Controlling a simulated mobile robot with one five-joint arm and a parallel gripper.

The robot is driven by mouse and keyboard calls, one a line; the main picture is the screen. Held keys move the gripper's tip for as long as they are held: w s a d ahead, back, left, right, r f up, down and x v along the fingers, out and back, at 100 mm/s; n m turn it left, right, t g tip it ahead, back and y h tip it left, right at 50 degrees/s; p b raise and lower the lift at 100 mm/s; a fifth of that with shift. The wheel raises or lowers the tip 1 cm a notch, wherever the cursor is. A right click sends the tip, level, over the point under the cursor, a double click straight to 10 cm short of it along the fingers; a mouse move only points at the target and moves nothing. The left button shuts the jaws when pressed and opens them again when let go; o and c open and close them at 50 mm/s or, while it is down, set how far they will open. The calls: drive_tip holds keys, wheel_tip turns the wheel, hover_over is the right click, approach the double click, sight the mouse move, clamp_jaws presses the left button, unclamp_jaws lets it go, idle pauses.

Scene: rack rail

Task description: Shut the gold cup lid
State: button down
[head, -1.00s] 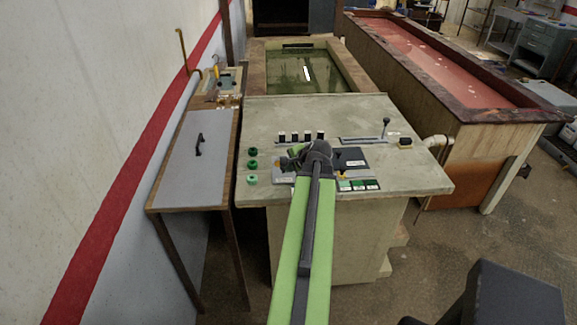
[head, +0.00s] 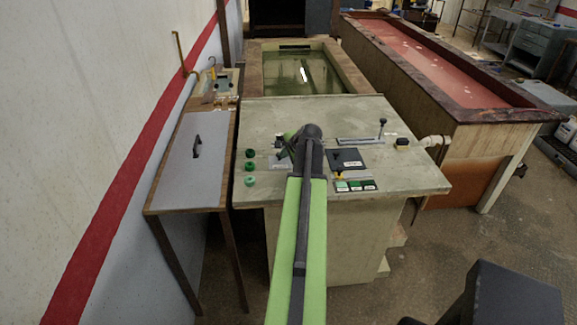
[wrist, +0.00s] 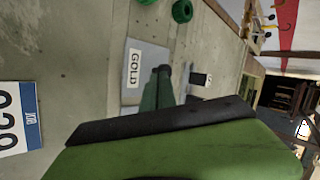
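A grey plate labelled GOLD (wrist: 146,62) lies on the bench top in the wrist view. In the head view, a pale plate (head: 278,162) left of my arm appears to be the same one. Whether its lid stands open or lies flat is unclear, as my gripper and arm cover part of this area.
Green round knobs (head: 250,165) stand left of the plate. Right of my arm are a black panel (head: 347,158), green labelled tiles (head: 357,186) and a slotted lever (head: 382,128). A black and white block (wrist: 200,80) stands near the gripper.

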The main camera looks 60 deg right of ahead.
drive_tip(key=shift+s+a, duration=0.15)
drive_tip(key=shift+s, duration=0.2)
drive_tip(key=s, duration=0.1)
drive_tip(key=s+a+r+p, duration=0.1)
drive_tip(key=s+a+p, duration=0.1)
drive_tip(key=shift+s+r, duration=0.25)
drive_tip(key=shift+r, duration=0.15)
drive_tip(key=p+v, duration=0.6)
drive_tip(key=v, duration=0.2)
drive_tip(key=shift+s, duration=0.25)
drive_tip(key=shift+a+r, duration=0.1)
drive_tip(key=shift+r, duration=0.1)
